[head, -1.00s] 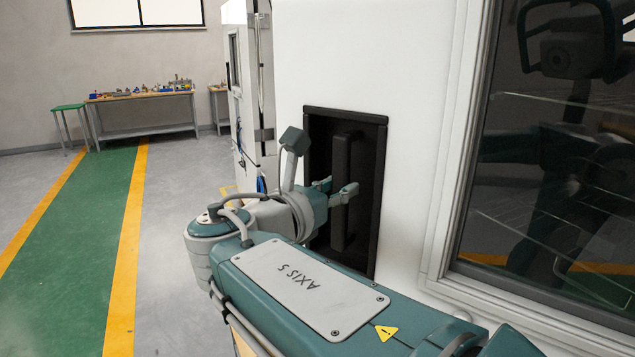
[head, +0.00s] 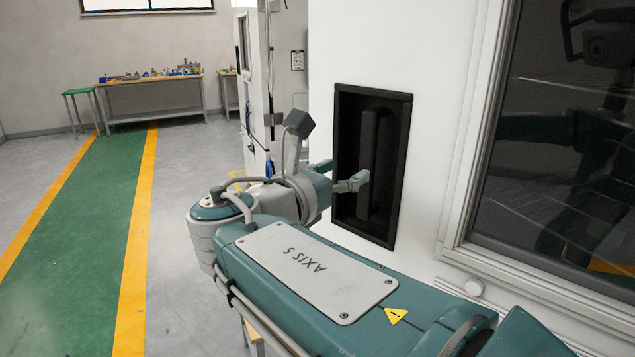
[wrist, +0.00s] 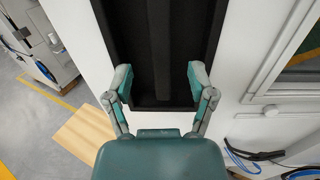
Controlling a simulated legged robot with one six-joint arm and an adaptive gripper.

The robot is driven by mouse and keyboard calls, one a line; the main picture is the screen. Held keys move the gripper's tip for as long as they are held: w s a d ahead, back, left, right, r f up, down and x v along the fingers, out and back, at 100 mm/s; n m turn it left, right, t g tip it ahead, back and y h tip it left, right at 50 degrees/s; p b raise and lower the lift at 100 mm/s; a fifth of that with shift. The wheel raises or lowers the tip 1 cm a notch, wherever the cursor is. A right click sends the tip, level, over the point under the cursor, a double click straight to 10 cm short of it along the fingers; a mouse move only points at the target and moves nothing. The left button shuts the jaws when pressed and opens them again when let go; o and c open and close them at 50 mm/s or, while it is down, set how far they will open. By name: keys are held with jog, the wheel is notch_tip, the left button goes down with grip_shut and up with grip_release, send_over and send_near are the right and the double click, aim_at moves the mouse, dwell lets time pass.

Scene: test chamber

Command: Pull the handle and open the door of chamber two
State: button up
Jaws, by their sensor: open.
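The door of chamber two is a white panel (head: 440,60) with a black recessed pocket (head: 390,95) in it. A dark upright handle bar (head: 375,150) stands inside the pocket. In the wrist view, the bar (wrist: 162,45) runs up the middle between my two spread fingers (wrist: 161,80), with a gap on each side. The fingertips lie over the pocket's lower part. I cannot tell whether the door is ajar.
A dark window (head: 560,170) with a white frame is on the right. Further white equipment (head: 257,90) stands behind the panel's left edge. The green walkway (head: 80,230) on the left is clear.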

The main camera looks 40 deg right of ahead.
jog(key=v, duration=1.1)
jog(key=shift+a, duration=0.25)
jog(key=shift+f, duration=0.1)
jog(key=shift+c, duration=0.3)
